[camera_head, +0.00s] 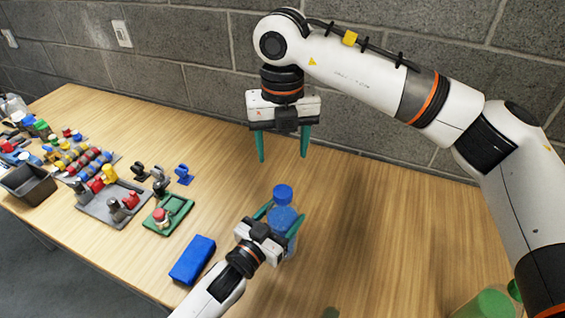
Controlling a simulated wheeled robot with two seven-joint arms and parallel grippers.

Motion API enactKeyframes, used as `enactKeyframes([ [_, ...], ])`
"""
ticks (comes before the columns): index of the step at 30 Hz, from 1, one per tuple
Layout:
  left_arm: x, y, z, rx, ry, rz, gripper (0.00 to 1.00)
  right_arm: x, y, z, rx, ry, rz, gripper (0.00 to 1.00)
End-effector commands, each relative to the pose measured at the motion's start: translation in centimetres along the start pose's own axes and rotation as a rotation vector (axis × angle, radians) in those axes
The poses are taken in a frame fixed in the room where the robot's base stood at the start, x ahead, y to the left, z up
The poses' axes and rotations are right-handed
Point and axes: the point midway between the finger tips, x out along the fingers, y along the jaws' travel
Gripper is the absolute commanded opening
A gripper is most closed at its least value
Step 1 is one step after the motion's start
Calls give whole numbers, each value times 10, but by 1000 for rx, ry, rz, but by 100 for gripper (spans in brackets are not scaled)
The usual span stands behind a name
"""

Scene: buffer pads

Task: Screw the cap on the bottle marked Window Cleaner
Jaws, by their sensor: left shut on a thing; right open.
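A blue bottle (282,217) stands upright on the wooden table, with a blue cap (283,192) at its top. Whether the cap is seated or loose cannot be told, and no label text is readable. My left gripper (280,214) is shut on the bottle's body, one green finger on each side. My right gripper (283,160) is open and empty, fingers pointing down, above and behind the cap and apart from it. A green-topped container (490,303) shows partly at the bottom right edge; its marking is not visible.
A blue box (193,260) lies left of my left gripper. A green tray (168,214) with a red-and-white item, grey racks of coloured parts (88,205) and a dark bin (28,184) fill the left. The table (390,220) right of the bottle is clear. A block wall stands behind.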

Motion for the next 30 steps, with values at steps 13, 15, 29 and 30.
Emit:
enactKeyframes([
  [13,0,0,0,1,0,1,70,-10,0,0,0,-1,1,62],
  [15,0,0,0,1,0,1,82,-10,0,0,0,-1,1,62],
  [29,-8,0,-1,0,0,0,93,-8,0,0,0,-1,1,62],
  [30,-14,0,-2,-1,2,0,93,-7,0,0,0,-1,1,62],
])
